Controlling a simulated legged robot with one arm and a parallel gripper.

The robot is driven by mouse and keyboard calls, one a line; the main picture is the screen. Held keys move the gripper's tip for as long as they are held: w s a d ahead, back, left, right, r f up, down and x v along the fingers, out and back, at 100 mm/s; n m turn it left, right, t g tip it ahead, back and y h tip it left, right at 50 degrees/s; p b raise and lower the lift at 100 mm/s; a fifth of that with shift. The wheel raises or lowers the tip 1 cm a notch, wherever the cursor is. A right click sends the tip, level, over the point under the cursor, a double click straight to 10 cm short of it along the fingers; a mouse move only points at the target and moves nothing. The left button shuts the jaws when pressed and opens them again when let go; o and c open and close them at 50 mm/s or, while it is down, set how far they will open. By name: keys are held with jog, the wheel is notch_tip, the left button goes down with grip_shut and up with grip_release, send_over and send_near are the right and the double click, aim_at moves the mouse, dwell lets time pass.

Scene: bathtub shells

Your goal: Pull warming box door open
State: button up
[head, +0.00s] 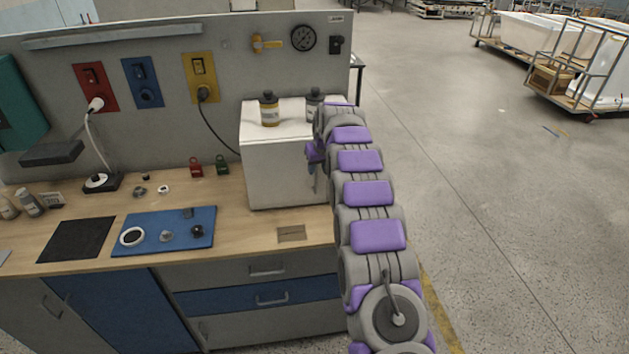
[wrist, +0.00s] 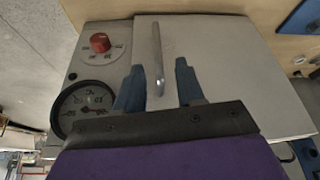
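The warming box (head: 285,165) is a white box on the right end of the bench. Its door (wrist: 235,70) fills most of the wrist view and looks shut. A slim metal handle (wrist: 156,40) stands on the door near the edge beside the controls. My gripper (wrist: 159,65) is open, with one blue-grey finger on each side of the handle. Contact with the handle cannot be told. In the head view my arm hides the box's right side, and the gripper is mostly hidden.
A red knob (wrist: 100,42) and a round gauge (wrist: 85,105) sit beside the door. A bottle with a yellow label (head: 269,109) and a grey bottle (head: 314,103) stand on the box. A blue mat (head: 175,232) with small parts lies left.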

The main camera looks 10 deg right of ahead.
aim_at(316, 176)
jog(key=x, duration=0.7)
jog(key=shift+d, duration=0.15)
jog(key=shift+w+f+b, duration=0.2)
jog(key=shift+f+b, duration=0.1)
jog(key=shift+f, duration=0.2)
jog(key=shift+c, duration=0.2)
grip_shut()
